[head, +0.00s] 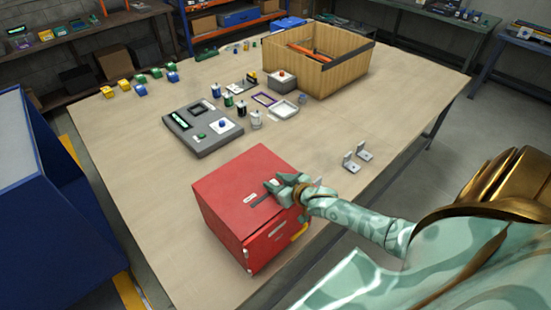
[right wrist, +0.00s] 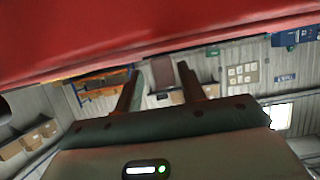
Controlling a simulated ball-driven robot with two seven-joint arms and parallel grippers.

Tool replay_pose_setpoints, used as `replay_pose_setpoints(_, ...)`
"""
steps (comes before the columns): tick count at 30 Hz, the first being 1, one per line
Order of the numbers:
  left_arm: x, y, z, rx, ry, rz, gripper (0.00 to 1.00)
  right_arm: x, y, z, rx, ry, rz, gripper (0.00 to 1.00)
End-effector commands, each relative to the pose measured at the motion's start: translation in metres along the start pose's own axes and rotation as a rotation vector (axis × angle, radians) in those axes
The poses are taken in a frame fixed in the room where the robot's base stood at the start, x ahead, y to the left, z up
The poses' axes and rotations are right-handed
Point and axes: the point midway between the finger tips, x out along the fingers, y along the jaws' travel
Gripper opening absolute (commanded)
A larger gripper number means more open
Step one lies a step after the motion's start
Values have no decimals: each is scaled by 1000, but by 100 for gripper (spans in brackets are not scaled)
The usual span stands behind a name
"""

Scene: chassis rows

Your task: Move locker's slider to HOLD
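The red locker (head: 222,190) is a box standing near the front edge of the table. Its top has a dark slot (head: 260,198) and a small white label (head: 250,169). My right gripper (head: 274,181) is at the locker's top, beside the slot's right end. I cannot tell whether it touches the locker. In the right wrist view its two fingers (right wrist: 159,69) stand apart with nothing seen between them, and the red locker surface (right wrist: 140,28) fills the top. The slider and any HOLD mark cannot be made out. My left gripper is not in view.
A grey panel (head: 203,146) with small bottles (head: 241,107) beside it lies behind the locker. Two metal brackets (head: 351,163) stand to the right. A wooden crate (head: 337,76) stands at the back. A blue cabinet (head: 35,210) is at left. Bare tabletop (head: 140,170) lies left of the locker.

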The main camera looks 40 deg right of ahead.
Motion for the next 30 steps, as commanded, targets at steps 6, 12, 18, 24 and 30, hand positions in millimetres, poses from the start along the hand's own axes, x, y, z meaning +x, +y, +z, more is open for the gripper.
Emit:
replay_pose_setpoints(6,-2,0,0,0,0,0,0,-7,-1,1,1,-1,-2,40)
replay_pose_setpoints(12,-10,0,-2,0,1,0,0,-48,-1,1,1,-4,-2,40)
replay_pose_setpoints(18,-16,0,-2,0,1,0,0,-104,0,1,1,-3,-2,40)
replay_pose_setpoints(24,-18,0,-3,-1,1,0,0,-145,1,1,2,-2,-1,40)
replay_pose_setpoints(30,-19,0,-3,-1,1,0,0,-162,1,0,2,0,-1,40)
